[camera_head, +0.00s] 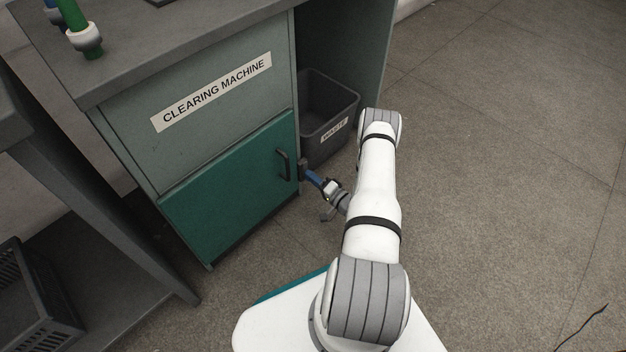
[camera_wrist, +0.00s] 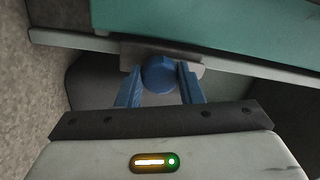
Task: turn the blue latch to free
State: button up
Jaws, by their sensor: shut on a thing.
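The blue latch (camera_wrist: 159,74) shows in the wrist view as a rounded blue end on a grey mount at the edge of the green door. My gripper (camera_wrist: 160,80) has a blue finger on each side of it and is shut on it. In the head view my gripper (camera_head: 314,178) is at the right edge of the green door (camera_head: 235,185), beside its dark handle (camera_head: 283,164). There the latch is too small to tell from the blue fingers. The door looks closed. I cannot tell which way the latch is turned.
The door is on the cabinet labelled CLEARING MACHINE (camera_head: 212,92). A dark WASTE bin (camera_head: 327,112) stands in the bay just right of the door. A dark crate (camera_head: 35,300) is at lower left. Green and white items (camera_head: 80,30) stand on top.

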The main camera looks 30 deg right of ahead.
dwell(0.4)
jog(key=o, duration=1)
jog(key=shift+c, duration=0.2)
jog(key=p+v, duration=0.2)
jog(key=v, duration=0.5)
jog(key=shift+s+p, duration=0.3)
jog(key=shift+s, duration=0.1)
jog(key=shift+d, duration=0.1)
